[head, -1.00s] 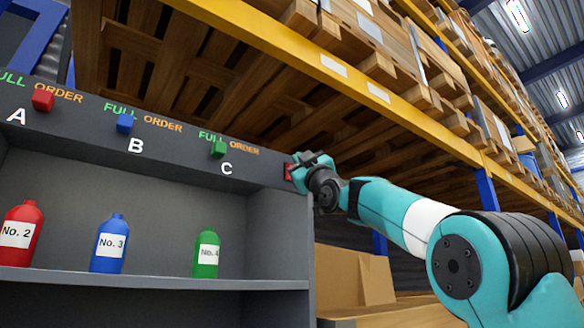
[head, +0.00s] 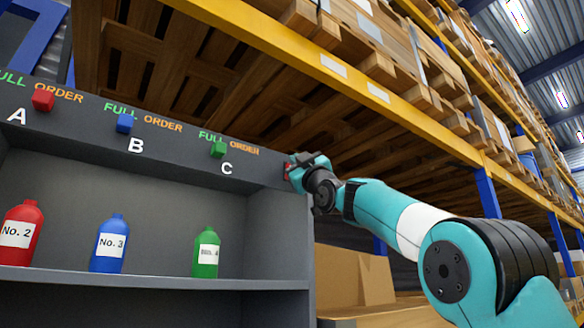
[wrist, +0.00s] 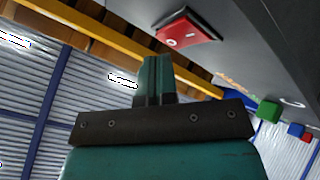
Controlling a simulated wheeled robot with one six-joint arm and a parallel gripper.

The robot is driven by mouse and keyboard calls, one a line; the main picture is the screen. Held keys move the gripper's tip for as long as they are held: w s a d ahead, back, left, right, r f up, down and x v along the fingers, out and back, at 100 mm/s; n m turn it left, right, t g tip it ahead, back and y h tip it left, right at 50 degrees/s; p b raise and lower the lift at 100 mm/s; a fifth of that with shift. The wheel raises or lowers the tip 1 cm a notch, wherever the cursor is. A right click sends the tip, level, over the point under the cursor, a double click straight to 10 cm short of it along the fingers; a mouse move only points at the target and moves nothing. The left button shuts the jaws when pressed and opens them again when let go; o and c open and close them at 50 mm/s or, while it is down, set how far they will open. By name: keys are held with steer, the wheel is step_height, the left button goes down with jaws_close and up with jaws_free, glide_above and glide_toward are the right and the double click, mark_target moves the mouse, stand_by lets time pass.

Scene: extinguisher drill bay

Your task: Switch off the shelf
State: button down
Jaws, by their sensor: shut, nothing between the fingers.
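The shelf (head: 262,210) is a dark grey unit with a header panel across its top. A red switch (head: 287,171) sits at the right end of that panel, partly hidden by my gripper (head: 296,163). In the wrist view the red switch (wrist: 184,31) is a red rocker with white marks in a dark frame. My gripper (wrist: 155,60) is shut and empty there, its fingertips just below and left of the switch. I cannot tell whether they touch it.
Red (head: 43,100), blue (head: 124,123) and green (head: 218,149) blocks sit on the panel under FULL and ORDER labels. Red (head: 20,234), blue (head: 110,243) and green (head: 206,252) bottles stand on the board below. A pallet rack with a yellow beam (head: 330,72) rises behind.

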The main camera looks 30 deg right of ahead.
steer(key=shift+w, duration=0.35)
stand_by(0.5)
steer(key=shift+s, duration=0.1)
steer(key=shift+s+b, duration=0.65)
steer(key=shift+s+f, duration=0.1)
steer(key=s+b, duration=0.2)
steer(key=s, duration=0.1)
steer(key=s+b, duration=0.1)
steer(key=shift+s+d+f, duration=0.15)
steer(key=shift+s+f, duration=0.15)
steer(key=shift+s, duration=0.05)
stand_by(0.5)
